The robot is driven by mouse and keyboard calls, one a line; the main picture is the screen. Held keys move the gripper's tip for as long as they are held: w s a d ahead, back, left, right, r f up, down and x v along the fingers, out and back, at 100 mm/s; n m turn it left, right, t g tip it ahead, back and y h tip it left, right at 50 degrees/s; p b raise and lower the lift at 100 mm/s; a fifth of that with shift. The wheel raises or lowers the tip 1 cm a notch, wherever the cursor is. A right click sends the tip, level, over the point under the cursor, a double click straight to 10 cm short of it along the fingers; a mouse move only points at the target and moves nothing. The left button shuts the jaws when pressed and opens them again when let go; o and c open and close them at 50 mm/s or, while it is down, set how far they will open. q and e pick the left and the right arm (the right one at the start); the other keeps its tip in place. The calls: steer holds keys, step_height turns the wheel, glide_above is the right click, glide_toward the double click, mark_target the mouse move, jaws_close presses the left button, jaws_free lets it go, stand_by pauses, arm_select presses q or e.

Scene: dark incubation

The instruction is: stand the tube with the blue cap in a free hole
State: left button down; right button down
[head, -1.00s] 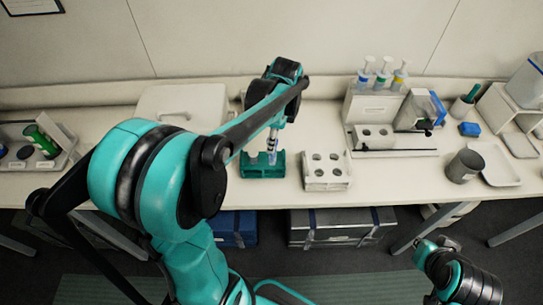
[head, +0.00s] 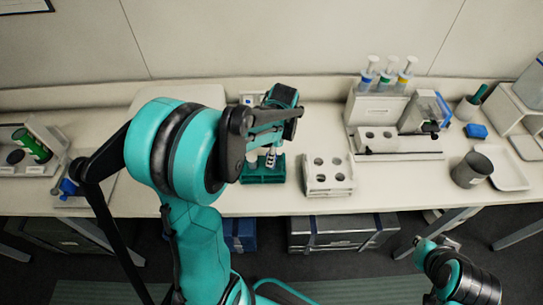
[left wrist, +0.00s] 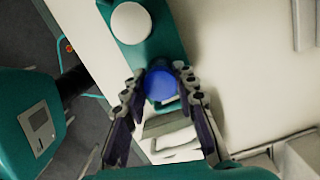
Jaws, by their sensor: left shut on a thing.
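The blue cap (left wrist: 160,84) of the tube sits between the fingers of my left gripper (left wrist: 161,98) in the left wrist view. The gripper is shut on this tube. In the head view my left gripper (head: 271,156) is at the teal rack (head: 262,179). The rack also shows in the left wrist view (left wrist: 150,52), with a white-capped tube (left wrist: 131,22) in it. The blue-capped tube's lower end is hidden, so I cannot tell whether it is in a hole. My right gripper (head: 436,246) is low at the right; its jaws are unclear.
A white rack (head: 328,190) with several open holes stands right of the teal rack. The table's front edge is close.

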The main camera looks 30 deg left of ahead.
arm_select(q)
steer(key=c, duration=1.2)
jaws_free()
steer(key=shift+f, duration=0.1)
steer(key=shift+r, duration=0.55)
step_height(320, 180, up, 11)
steer(key=d+p, duration=0.1)
steer(key=p, duration=0.2)
steer(key=s+d+n+t, duration=0.2)
steer(key=s+d+n, duration=0.1)
steer(key=n, duration=0.1)
steer(key=s+d+n+t+h, duration=0.1)
steer(key=s+d+n+t, duration=0.2)
steer(key=s+n, duration=0.1)
steer(key=s+d+n+t, duration=0.2)
steer(key=s+d+n, duration=0.1)
steer(key=n, duration=0.3)
steer(key=shift+s+d+r+t, duration=0.3)
steer(key=shift+s+r, duration=0.05)
steer(key=shift+s, duration=0.15)
